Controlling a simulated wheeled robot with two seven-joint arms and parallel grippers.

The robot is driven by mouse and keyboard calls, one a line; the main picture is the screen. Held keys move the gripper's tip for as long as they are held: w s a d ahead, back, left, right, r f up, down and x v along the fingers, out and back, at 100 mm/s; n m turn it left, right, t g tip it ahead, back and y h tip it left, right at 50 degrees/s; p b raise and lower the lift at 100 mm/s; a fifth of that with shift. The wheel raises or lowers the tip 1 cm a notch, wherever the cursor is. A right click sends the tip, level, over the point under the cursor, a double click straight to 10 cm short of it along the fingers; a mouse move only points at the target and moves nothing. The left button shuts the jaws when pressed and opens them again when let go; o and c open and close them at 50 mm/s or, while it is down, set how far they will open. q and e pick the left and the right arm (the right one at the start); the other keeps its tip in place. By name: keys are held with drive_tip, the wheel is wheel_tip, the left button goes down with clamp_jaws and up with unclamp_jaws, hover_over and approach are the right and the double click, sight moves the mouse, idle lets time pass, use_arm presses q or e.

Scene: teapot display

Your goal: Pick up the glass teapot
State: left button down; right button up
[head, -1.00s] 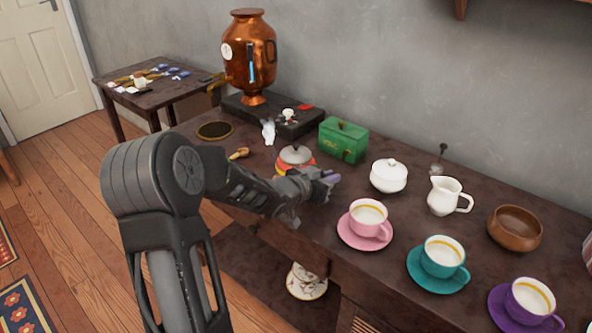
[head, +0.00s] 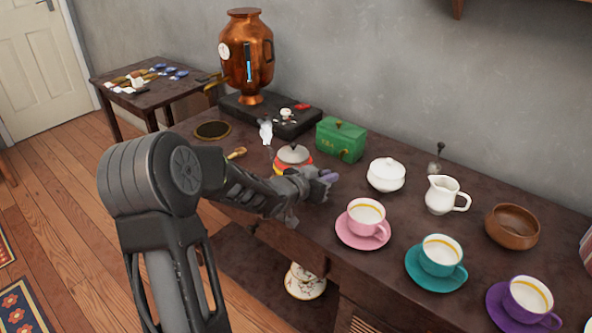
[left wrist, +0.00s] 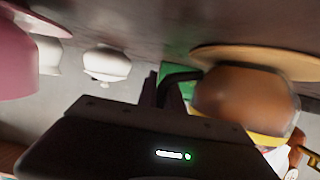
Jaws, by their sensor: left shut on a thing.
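The glass teapot (head: 293,157) stands on the dark table, with a grey lid and red and yellow bands; my left arm partly hides it in the head view. In the left wrist view, which is turned over, its rounded brownish body (left wrist: 240,100) is at the right, with a dark handle (left wrist: 184,76) reaching toward my fingers. My left gripper (head: 327,178) is on the right side of the teapot, low over the table. It is shut on the handle, between the dark fingers (left wrist: 163,90) in the wrist view. My right gripper is not in view.
A green box (head: 341,139) stands just behind the teapot. A white sugar bowl (head: 386,176) and a pink cup (head: 366,216) on its saucer are to the right of my gripper. A copper samovar (head: 246,55) on a black stand is at the back left.

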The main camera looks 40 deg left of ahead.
use_arm(q)
drive_tip(key=shift+r, duration=0.3)
wheel_tip(320, 180, up, 10)
drive_tip(key=p, duration=0.3)
drive_tip(key=shift+f+p, duration=0.2)
drive_tip(key=shift+p, duration=0.15)
idle(0.5)
drive_tip(key=shift+w, duration=0.1)
idle(1.4)
